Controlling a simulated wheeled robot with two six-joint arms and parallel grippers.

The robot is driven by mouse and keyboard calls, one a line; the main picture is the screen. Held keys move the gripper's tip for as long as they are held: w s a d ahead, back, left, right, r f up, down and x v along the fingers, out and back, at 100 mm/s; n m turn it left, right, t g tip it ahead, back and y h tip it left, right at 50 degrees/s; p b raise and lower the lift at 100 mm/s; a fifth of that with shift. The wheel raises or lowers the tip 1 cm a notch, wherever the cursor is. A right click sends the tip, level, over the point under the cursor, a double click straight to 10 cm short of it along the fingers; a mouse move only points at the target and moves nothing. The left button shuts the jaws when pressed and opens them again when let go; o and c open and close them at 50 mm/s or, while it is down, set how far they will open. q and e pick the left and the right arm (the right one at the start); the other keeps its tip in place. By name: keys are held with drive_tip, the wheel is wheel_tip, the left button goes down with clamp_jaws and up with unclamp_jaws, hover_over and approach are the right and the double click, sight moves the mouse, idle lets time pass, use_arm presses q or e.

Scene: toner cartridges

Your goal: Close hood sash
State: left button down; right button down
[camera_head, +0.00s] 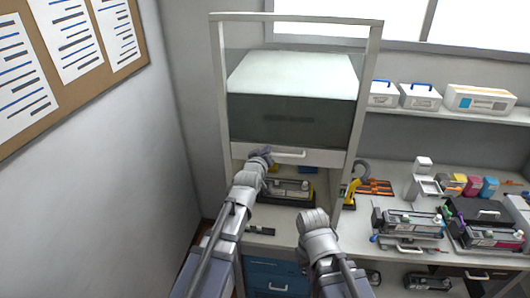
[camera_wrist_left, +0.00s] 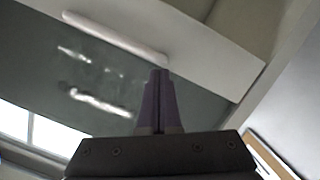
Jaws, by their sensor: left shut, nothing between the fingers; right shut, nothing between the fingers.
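The hood sash (camera_head: 290,120) is a dark glass pane in a pale frame, with a white bottom rail and a white bar handle (camera_head: 289,153). Its rail hangs partway down, with an open gap below it. My left gripper (camera_head: 264,153) is shut and empty, at the rail just left of the handle; I cannot tell if it touches. In the left wrist view its closed fingers (camera_wrist_left: 159,78) overlap the rail (camera_wrist_left: 205,62), beside the handle (camera_wrist_left: 115,37). My right gripper (camera_head: 315,216) is shut and empty, low in front of the hood's right side.
A dark cartridge unit (camera_head: 288,189) sits inside the hood below the sash. On the right bench are a yellow tool (camera_head: 352,188), printer units (camera_head: 408,222) and coloured cartridges (camera_head: 472,186). White boxes (camera_head: 420,97) line the shelf. A wall stands close on the left.

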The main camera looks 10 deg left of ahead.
use_arm(q)
drive_tip(key=shift+w+a+f, duration=0.1)
drive_tip(key=shift+a+f, duration=0.05)
drive_tip(key=shift+a, duration=0.15)
drive_tip(key=shift+d, duration=0.1)
wheel_tip(320, 180, down, 35)
drive_tip(key=b, duration=3.5)
